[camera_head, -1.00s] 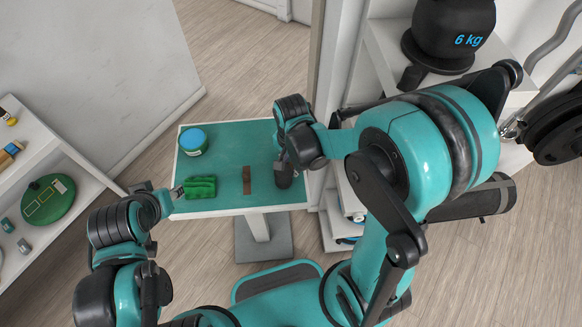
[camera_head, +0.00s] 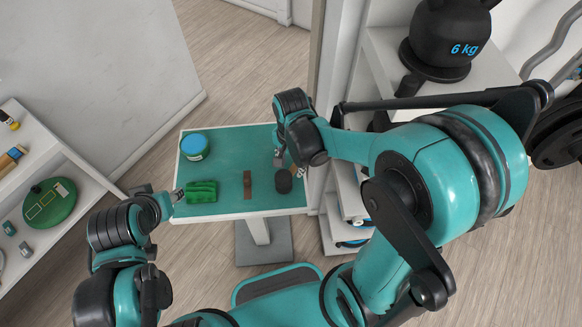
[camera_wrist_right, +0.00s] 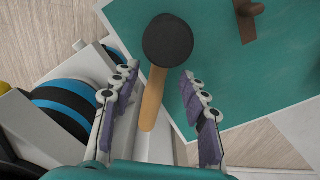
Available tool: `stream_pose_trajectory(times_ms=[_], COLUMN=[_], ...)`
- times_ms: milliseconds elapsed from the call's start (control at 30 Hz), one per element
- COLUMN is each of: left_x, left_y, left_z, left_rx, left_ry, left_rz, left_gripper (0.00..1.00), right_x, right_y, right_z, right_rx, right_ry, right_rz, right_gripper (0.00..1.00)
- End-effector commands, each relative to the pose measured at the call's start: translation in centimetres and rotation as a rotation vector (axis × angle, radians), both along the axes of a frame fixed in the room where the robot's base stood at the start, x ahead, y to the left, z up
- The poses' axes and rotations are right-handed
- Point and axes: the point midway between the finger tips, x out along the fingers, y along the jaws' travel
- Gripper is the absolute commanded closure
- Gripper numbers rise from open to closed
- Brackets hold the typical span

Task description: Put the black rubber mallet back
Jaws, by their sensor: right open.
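The black rubber mallet lies on the teal-topped table (camera_head: 225,165), near its right edge. Its round black head (camera_head: 283,182) shows in the head view. In the right wrist view the head (camera_wrist_right: 168,40) is at top centre, and the light wooden handle (camera_wrist_right: 152,100) points toward my wrist, past the table edge. My right gripper (camera_head: 287,163) is open by the mallet; in the wrist view its fingers (camera_wrist_right: 158,90) stand on both sides of the handle, apparently without touching it. My left gripper (camera_head: 177,195) is beside a green object; its jaws are too small to read.
A white rack with a 6 kg kettlebell (camera_head: 447,40) stands right. A white shelf (camera_head: 60,150) is left.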

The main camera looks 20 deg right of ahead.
Motion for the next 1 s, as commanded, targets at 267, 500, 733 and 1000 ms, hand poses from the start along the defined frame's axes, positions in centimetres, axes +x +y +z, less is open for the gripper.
stream_pose_trajectory(times_ms=[267,500,733,1000], left_x=[0.0,0.0,0.0,0.0], left_y=[0.0,0.0,0.0,0.0], left_z=[2.0,2.4,2.3,2.3], left_rx=[0.0,0.0,0.0,0.0], left_ry=[0.0,0.0,0.0,0.0], left_rz=[0.0,0.0,0.0,0.0], left_gripper=[0.6,0.6,0.6,0.6], right_x=[0.0,-0.3,-2.6,-5.3], right_y=[0.0,-0.2,-1.5,-3.1], right_z=[6.1,8.2,11.2,13.5], right_rx=[0.0,0.001,-0.024,-0.187], right_ry=[0.0,-0.019,-0.224,-0.495], right_rz=[0.0,0.026,0.321,0.733], right_gripper=[0.56,0.56,0.56,0.56])
